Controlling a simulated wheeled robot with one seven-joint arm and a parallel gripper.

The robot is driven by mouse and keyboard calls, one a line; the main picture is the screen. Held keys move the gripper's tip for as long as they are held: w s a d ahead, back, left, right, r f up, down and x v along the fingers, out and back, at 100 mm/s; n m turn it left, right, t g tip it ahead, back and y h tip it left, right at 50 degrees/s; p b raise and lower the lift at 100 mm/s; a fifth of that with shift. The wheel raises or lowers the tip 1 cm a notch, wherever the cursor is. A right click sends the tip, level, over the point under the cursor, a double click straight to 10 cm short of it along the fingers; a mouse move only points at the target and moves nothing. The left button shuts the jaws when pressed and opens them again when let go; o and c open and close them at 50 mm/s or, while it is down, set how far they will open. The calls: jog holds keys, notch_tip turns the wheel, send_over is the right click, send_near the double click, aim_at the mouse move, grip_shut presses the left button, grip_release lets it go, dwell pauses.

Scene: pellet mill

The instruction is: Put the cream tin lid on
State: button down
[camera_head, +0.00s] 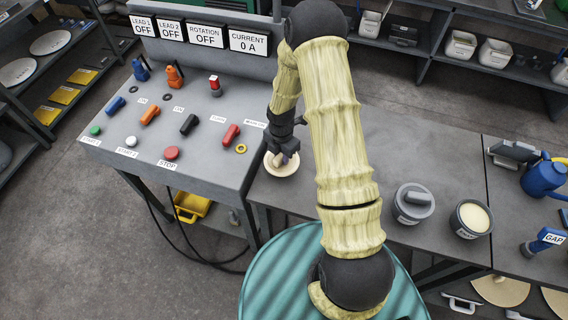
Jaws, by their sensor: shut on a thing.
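A round cream lid (281,168) is at the left end of the dark bench, close to the control panel. My gripper (285,156) points down over it and is shut on its middle part; the fingertips are small and partly hidden by my wrist. I cannot tell whether the lid touches the bench. A dark round tin (471,231) with a pale label stands on the bench to the right. It is open, and its cream contents show.
A grey tin (409,210) with a grey handled lid stands left of the open tin. The control panel (190,130) with coloured knobs is at left. Blue tools (545,180) are at far right. My arm crosses the middle; bench between it and the grey tin looks clear.

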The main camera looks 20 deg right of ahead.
jog(key=m, duration=0.3)
jog(key=shift+s+f+m, duration=0.1)
jog(key=shift+f+m, duration=0.05)
jog(key=shift+m, duration=0.25)
jog(key=m, duration=0.3)
jog(key=shift+s+f+m, duration=0.1)
jog(key=shift+f+m, duration=0.05)
jog(key=shift+m, duration=0.25)
jog(key=m, duration=0.5)
jog(key=shift+s+a+f+m, duration=0.1)
jog(key=shift+f+m, duration=0.1)
jog(key=shift+m, duration=0.1)
jog(key=m, duration=0.5)
jog(key=shift+s+f+m, duration=0.1)
jog(key=shift+f+m, duration=0.05)
jog(key=shift+m, duration=0.25)
jog(key=m, duration=0.5)
jog(key=shift+f+m, duration=0.15)
jog(key=shift+m, duration=0.25)
